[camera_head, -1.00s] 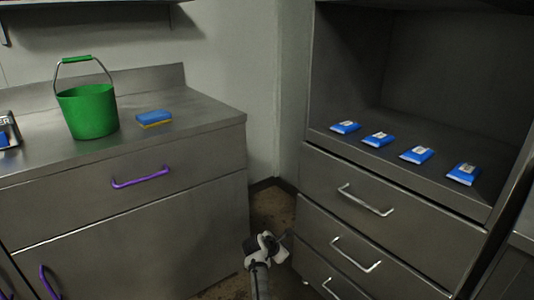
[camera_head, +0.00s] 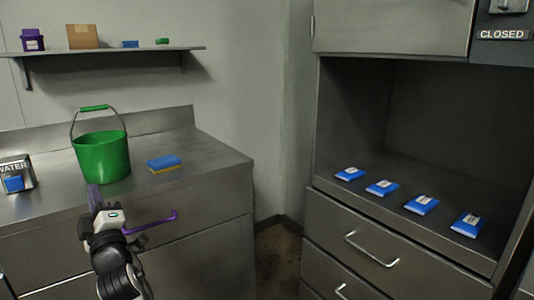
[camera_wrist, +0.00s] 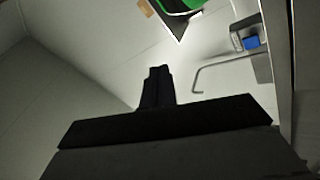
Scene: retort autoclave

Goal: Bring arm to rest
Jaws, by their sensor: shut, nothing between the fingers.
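My arm reaches up from the bottom left of the head view, in front of the steel counter (camera_head: 215,160). My gripper (camera_head: 94,190) points upward, in front of the drawer with the purple handle (camera_head: 160,222) and below the green bucket (camera_head: 103,157). In the wrist view my gripper's dark fingers (camera_wrist: 158,72) are together with nothing between them. Part of the handle is hidden behind my arm.
A blue and yellow sponge (camera_head: 164,162) and a water dispenser (camera_head: 17,174) stand on the counter. A wall shelf (camera_head: 110,51) holds small items. At right, several blue packets (camera_head: 421,205) lie in an open cabinet bay above drawers. The floor gap (camera_head: 278,245) between is clear.

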